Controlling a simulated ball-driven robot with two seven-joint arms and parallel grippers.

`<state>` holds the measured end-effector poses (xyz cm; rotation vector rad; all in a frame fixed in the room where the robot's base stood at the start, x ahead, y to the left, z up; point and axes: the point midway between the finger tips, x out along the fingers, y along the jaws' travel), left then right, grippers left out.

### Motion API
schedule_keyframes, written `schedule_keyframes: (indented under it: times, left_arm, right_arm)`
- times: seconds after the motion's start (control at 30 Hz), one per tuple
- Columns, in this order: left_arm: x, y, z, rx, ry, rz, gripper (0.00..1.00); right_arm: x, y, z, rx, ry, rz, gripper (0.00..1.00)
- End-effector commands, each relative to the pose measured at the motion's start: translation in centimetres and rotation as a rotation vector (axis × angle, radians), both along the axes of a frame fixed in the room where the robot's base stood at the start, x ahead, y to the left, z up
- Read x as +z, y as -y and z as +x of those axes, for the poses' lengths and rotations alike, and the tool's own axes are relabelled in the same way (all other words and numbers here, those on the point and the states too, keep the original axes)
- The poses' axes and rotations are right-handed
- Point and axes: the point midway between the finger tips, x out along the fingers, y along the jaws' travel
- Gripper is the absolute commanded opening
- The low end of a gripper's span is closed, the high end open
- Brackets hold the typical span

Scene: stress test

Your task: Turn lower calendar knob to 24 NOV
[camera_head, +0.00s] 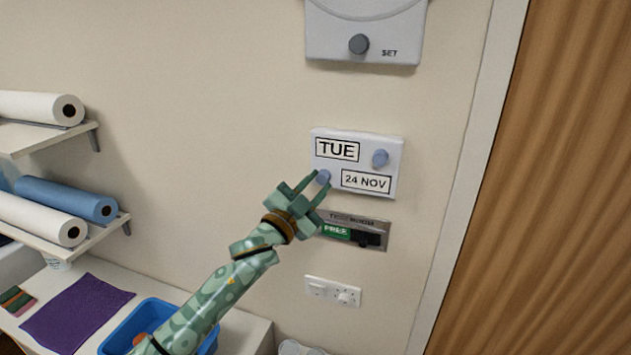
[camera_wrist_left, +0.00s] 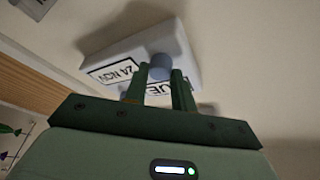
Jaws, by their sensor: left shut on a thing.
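The white wall calendar (camera_head: 362,151) shows TUE in its upper window and 24 NOV in its lower window (camera_head: 366,182). The blue-grey lower knob (camera_head: 323,177) sits at the calendar's lower left, beside the date window. My left gripper (camera_head: 318,181) reaches up to it, with its green fingers around the knob. In the left wrist view the fingers (camera_wrist_left: 161,82) are closed on the lower knob (camera_wrist_left: 161,66), and the calendar (camera_wrist_left: 118,48) appears upside down behind them. The upper knob (camera_head: 380,158) at the calendar's right is free. My right gripper is not in view.
Just below the calendar is a room sign (camera_head: 369,236) reading FREE, close to my left wrist. A device with a SET knob (camera_head: 358,44) hangs above. A socket (camera_head: 332,291) is below. Shelves with rolls (camera_head: 68,199) stand left; a wooden door (camera_head: 545,200) is right.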

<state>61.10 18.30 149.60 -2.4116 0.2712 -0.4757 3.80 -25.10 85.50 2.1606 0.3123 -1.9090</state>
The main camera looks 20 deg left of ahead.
Motion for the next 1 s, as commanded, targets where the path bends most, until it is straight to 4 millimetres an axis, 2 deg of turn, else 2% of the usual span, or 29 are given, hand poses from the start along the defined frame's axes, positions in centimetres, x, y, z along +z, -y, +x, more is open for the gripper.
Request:
schedule_keyframes:
  times: [0.5,0.53,0.6,0.87,1.0]
  left_arm:
    - [-0.07,-0.02,0.0,0.0,0.0,0.023,0.03]
    - [-0.07,-0.02,0.0,0.0,0.0,0.022,0.31]
    - [-0.07,-0.02,0.0,0.0,0.0,0.022,0.47]
    - [-0.04,-0.02,-0.03,0.0,0.0,0.022,0.47]
    - [-0.49,-0.34,-0.93,0.0,0.0,0.022,0.47]
  right_arm:
    - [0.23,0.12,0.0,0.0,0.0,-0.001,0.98]
    - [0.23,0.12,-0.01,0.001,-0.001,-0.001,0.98]
    - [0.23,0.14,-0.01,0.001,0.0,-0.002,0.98]
    - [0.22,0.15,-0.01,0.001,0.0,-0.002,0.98]
    - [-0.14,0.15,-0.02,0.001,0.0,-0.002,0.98]
